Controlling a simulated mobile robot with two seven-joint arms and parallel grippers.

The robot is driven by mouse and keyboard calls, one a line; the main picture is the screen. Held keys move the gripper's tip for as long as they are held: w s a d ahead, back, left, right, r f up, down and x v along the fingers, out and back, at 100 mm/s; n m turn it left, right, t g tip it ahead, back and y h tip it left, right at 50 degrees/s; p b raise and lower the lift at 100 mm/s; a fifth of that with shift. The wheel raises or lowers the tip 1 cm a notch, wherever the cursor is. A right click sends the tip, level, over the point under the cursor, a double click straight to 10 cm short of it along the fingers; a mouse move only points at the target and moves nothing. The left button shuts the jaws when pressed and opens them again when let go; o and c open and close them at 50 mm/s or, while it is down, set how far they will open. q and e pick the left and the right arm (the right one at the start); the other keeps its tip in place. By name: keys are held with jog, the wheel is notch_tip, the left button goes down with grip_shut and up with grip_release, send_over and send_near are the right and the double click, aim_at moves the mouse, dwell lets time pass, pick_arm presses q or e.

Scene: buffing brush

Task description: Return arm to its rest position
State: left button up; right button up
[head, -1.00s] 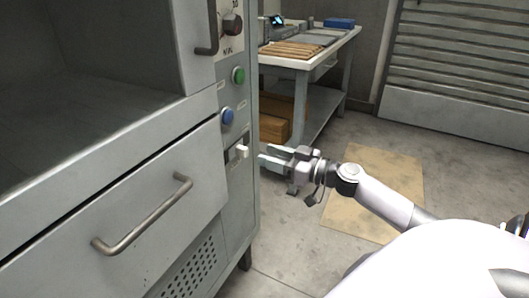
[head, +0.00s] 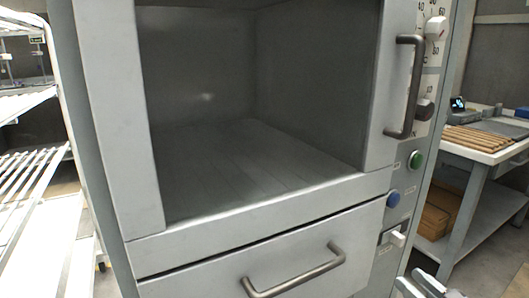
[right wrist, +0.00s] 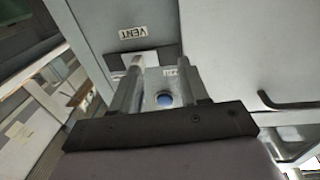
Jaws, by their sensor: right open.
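My right gripper (head: 424,286) shows at the bottom right of the head view, in front of the lower right of the grey cabinet (head: 110,120). Its two fingers also show in the right wrist view (right wrist: 160,72); they are apart, with nothing held between them. A white switch (head: 397,239) sits on the cabinet's control strip, just above the gripper in the head view. In the right wrist view, a VENT label (right wrist: 132,32) is beyond the fingers and the blue button (right wrist: 165,98) shows between them. My left gripper is out of view.
The cabinet has an empty open chamber (head: 240,160), a drawer handle (head: 293,274) and a vertical door handle (head: 408,88). A green button (head: 416,159) is above the blue one. A white rack (head: 35,165) stands left. A workbench (head: 487,150) with wooden slats stands right.

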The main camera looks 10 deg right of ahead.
jog(key=s+a+f+g+h, duration=0.1)
jog(key=s+a+f+g, duration=0.2)
jog(key=s+a+f, duration=0.45)
jog(key=s+a+f+g+h, duration=0.1)
jog(key=s+a+f+g, duration=0.25)
jog(key=s+a, duration=0.65)
pick_arm(q)
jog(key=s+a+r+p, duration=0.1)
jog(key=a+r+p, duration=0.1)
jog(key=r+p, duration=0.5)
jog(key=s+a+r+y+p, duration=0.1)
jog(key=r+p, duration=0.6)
jog(key=p, duration=0.9)
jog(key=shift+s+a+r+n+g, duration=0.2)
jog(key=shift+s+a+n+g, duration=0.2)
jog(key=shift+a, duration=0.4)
pick_arm(e)
notch_tip(320, 180, up, 14)
jog(key=s+d+m+h, duration=0.1)
jog(key=d, duration=0.1)
jog(key=shift+s, duration=0.15)
jog(key=shift+f+g, duration=0.1)
jog(key=shift+g, duration=0.15)
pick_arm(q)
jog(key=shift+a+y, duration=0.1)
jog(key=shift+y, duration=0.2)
pick_arm(e)
jog(key=shift+a, duration=0.15)
